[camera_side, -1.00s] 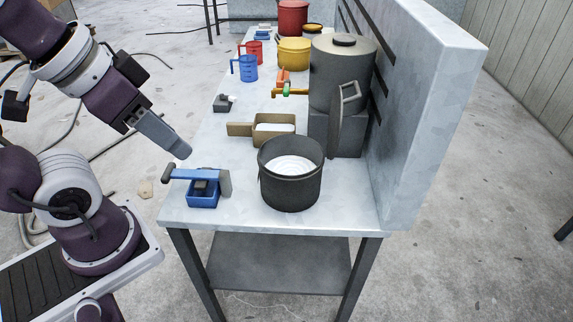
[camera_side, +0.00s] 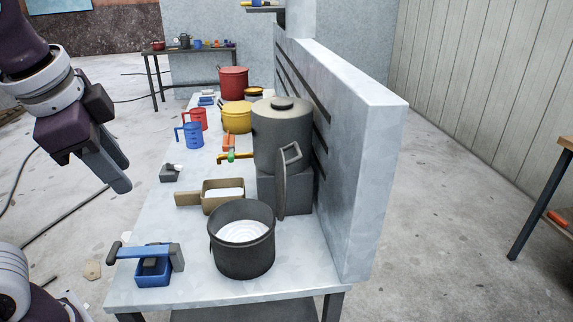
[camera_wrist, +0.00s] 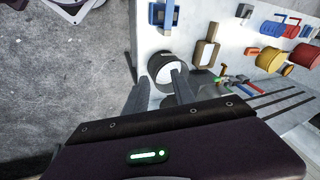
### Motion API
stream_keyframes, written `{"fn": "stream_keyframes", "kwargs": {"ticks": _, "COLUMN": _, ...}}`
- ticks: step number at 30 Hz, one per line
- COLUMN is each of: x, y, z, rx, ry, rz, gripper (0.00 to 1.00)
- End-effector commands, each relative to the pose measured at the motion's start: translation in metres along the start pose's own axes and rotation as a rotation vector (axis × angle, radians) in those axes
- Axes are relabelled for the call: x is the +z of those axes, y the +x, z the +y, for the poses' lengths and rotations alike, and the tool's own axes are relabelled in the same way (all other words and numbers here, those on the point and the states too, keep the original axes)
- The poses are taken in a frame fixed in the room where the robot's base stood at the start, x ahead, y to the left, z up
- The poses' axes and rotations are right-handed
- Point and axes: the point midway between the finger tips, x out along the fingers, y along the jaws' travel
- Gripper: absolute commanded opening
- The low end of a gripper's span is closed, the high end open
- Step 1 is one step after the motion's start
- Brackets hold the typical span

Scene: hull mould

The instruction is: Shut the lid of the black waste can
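The black waste can (camera_side: 240,262) stands near the front of the grey bench, its top open and a white inside showing. Its dark lid (camera_side: 281,193) stands upright, seen nearly edge-on, at the can's right rear, with a loop handle (camera_side: 291,155) on its upper part. The can also shows in the wrist view (camera_wrist: 157,65), just beyond my fingers; I cannot clearly make out the lid there. My gripper (camera_side: 122,168) hangs left of the bench, above and left of the can, touching nothing. Its two fingers are apart and empty, also in the wrist view (camera_wrist: 160,92).
A grey lidded pot (camera_side: 281,135) on a block (camera_side: 285,190) stands behind the lid, near the upright wall (camera_side: 345,150). A blue tray with a tool (camera_side: 153,272) lies left of the can. A brown long-handled box (camera_side: 222,207) and several cups and pots stand further back.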

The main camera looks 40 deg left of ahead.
Motion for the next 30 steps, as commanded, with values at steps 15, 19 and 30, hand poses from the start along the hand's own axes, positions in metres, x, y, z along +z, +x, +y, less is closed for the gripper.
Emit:
{"fn": "stream_keyframes", "kwargs": {"ticks": 15, "x": -0.267, "y": 0.075, "z": -0.022, "rx": -0.697, "ry": 2.115, "rz": -1.206, "gripper": 0.31}}
{"fn": "stream_keyframes", "kwargs": {"ticks": 19, "x": -0.287, "y": 0.107, "z": 0.013, "rx": -0.786, "ry": 2.239, "rz": -1.409, "gripper": 0.31}}
{"fn": "stream_keyframes", "kwargs": {"ticks": 30, "x": -0.284, "y": 0.161, "z": -0.008, "rx": -0.784, "ry": 2.226, "rz": -1.39, "gripper": 0.31}}
